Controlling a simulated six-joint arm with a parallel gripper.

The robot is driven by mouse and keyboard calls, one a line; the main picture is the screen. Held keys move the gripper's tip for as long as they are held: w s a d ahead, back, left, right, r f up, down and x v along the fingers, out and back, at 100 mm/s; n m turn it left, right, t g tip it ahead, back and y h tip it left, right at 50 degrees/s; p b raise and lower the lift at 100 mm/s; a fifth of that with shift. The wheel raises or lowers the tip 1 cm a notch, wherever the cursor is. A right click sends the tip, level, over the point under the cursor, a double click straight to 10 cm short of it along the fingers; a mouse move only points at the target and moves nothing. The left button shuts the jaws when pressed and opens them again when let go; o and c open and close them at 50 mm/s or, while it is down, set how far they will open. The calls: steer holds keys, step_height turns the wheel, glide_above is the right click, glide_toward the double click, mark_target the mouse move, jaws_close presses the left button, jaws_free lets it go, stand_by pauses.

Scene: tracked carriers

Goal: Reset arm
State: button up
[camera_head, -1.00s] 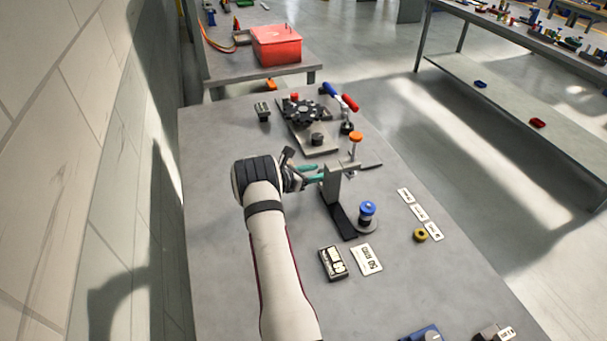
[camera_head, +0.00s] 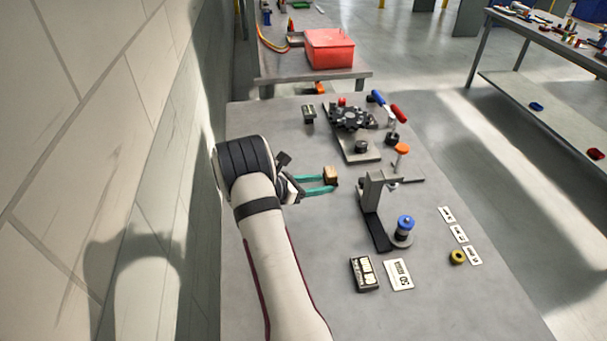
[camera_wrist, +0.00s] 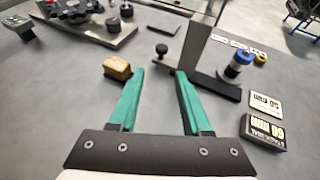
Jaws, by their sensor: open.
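My gripper (camera_head: 318,185) is over the left part of the grey workbench (camera_head: 290,300), with its two teal fingers apart and nothing between them. In the wrist view the open fingers (camera_wrist: 158,82) point toward a grey metal stand. A small tan block (camera_head: 331,174) is close to the fingertips; in the wrist view the block (camera_wrist: 117,68) lies just outside the left finger. I cannot tell whether they touch.
A black rotary fixture (camera_head: 352,118) on a metal plate sits farther back. A black box (camera_head: 364,273), a white card (camera_head: 399,275) and a yellow ring (camera_head: 457,256) lie at the right front. The wall (camera_head: 90,130) is close on the left. A red bin (camera_head: 330,48) stands behind.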

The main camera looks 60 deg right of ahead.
steer(key=s+a+r+m+y, duration=0.25)
steer(key=a+r+m, duration=0.45)
steer(key=a, duration=0.4)
steer(key=s+a+r+m+t+y, duration=0.1)
steer(key=s+a+m+y, duration=0.3)
steer(key=a, duration=0.8)
steer(key=s+a+r+m+t+y, duration=0.2)
steer(key=s+a+m+y, duration=0.1)
steer(key=a, duration=0.9)
steer(key=s+a+r+m+t+y, duration=0.1)
steer(key=s+a+m+y, duration=0.3)
steer(key=a, duration=0.7)
steer(key=s+r+m, duration=0.1)
steer(key=s, duration=0.1)
steer(key=shift+s+a+t+y, duration=0.35)
steer(key=shift+a+t, duration=0.05)
